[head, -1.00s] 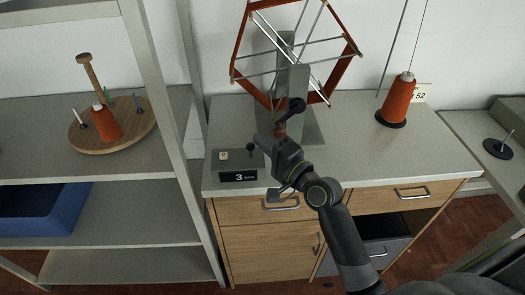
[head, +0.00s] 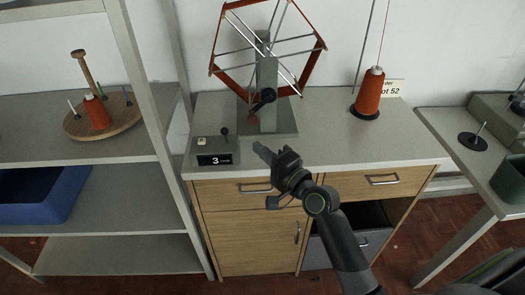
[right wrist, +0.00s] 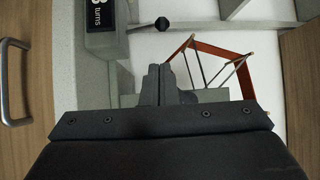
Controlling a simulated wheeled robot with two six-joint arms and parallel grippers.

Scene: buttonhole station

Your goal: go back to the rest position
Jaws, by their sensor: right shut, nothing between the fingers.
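My right gripper (head: 264,152) is shut and empty. In the right wrist view the closed fingers (right wrist: 159,82) point towards the station, with the counter box (right wrist: 102,25) at upper left. My left gripper is not in view.
The reel (head: 212,68) carries red thread. A red thread cone (head: 369,92) stands at the back right of the cabinet. The counter display (head: 215,160) reads 3. A shelf with a blue bin (head: 45,200) is left; a green bin (head: 510,180) is right.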

